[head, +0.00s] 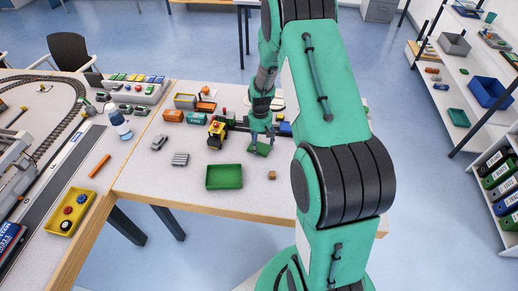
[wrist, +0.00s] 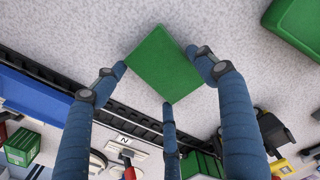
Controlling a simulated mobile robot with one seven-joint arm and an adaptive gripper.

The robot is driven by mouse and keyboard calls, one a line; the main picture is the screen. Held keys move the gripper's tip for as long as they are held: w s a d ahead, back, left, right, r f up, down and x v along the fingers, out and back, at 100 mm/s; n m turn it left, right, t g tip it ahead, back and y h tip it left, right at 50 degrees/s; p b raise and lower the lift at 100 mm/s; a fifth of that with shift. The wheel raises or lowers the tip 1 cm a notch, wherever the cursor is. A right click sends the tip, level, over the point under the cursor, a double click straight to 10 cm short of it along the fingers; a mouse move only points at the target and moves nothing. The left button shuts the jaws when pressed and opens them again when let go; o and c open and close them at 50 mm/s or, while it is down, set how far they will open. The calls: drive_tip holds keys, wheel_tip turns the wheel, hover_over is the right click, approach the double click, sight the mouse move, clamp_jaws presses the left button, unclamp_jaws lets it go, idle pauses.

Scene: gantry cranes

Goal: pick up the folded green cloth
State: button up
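The folded green cloth (wrist: 163,65) is a flat dark-green square in the upper middle of the wrist view. In the head view the cloth (head: 259,149) shows directly under my gripper (head: 261,133), on or just above the table. My gripper's blue fingers (wrist: 160,75) stand widely spread around the cloth, left, right and below in the wrist view. Their tips are at its edges and appear to touch or nearly touch them. Whether they press on it, and whether the cloth is off the table, I cannot tell.
A green tray (head: 224,177) and a small brown block (head: 272,175) lie in front of the cloth. A toy train (head: 217,132) and a dark track (wrist: 117,112) are close by. The blue (wrist: 35,97) and green (wrist: 22,147) toy wagons are also near. Clear table lies around the tray.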

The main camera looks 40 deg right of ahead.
sight(260, 144)
drive_tip(key=shift+r, duration=0.15)
drive_tip(key=shift+r+p, duration=0.3)
drive_tip(key=shift+r, duration=0.35)
wheel_tip(260, 144, up, 2)
drive_tip(key=shift+r+p, duration=0.2)
drive_tip(key=shift+p, duration=0.2)
drive_tip(key=s+a, duration=0.2)
drive_tip(key=s, duration=0.3)
drive_tip(key=s+a+p, duration=0.1)
drive_tip(key=s+a, duration=0.1)
drive_tip(key=s, duration=0.2)
drive_tip(key=s+a+r+p, duration=0.1)
drive_tip(key=s+a, duration=0.1)
drive_tip(key=s, duration=0.3)
drive_tip(key=shift+s+a, duration=0.2)
drive_tip(key=shift+s, duration=0.15)
